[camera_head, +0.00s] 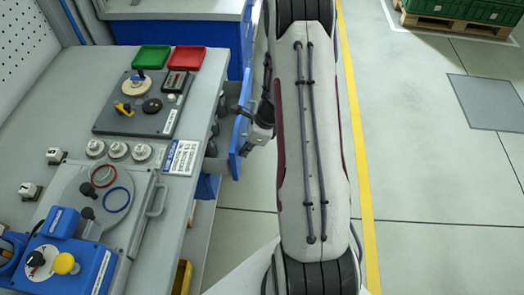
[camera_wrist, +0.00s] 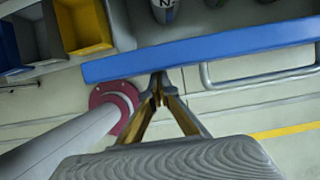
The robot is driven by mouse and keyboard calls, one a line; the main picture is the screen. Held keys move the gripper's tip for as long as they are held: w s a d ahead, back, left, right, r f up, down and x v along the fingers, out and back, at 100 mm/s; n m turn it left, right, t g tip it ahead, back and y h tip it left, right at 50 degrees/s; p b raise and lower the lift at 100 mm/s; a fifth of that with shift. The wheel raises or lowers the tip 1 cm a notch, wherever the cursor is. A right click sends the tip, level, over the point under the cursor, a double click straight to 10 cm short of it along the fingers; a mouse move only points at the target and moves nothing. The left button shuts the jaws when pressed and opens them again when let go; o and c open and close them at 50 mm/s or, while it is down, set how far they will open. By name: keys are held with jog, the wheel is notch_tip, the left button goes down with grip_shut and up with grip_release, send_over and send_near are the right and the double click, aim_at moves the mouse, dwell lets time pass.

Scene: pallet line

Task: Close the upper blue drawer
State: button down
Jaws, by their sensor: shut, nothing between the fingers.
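The upper blue drawer (camera_head: 239,146) stands pulled out from the right side of the grey workbench in the head view. In the wrist view its blue front (camera_wrist: 215,52) runs as a slanted band across the upper part. My gripper (camera_head: 241,112) is at the outer face of the drawer front in the head view. In the wrist view my gripper (camera_wrist: 159,88) has its fingertips together just at the lower edge of the blue front, left of a grey bar handle (camera_wrist: 265,79). I cannot tell whether they touch it. Part of the drawer is hidden by my gripper and the bench top.
The workbench top (camera_head: 205,95) carries a red tray (camera_head: 187,58), a green tray (camera_head: 152,57) and several devices. Dark items (camera_wrist: 165,10) lie inside the drawer.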

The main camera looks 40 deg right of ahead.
aim_at(233, 137)
jog(key=w+a, duration=0.7)
jog(key=shift+w+a, duration=0.4)
jog(key=shift+w+a+r, duration=0.1)
jog(key=shift+s+d, duration=0.45)
jog(key=shift+d, duration=0.05)
jog(key=shift+s+d, duration=1.2)
jog(key=v, duration=0.7)
jog(key=shift+s+d+r, duration=0.1)
jog(key=shift+r, duration=0.1)
jog(key=shift+v, duration=1.2)
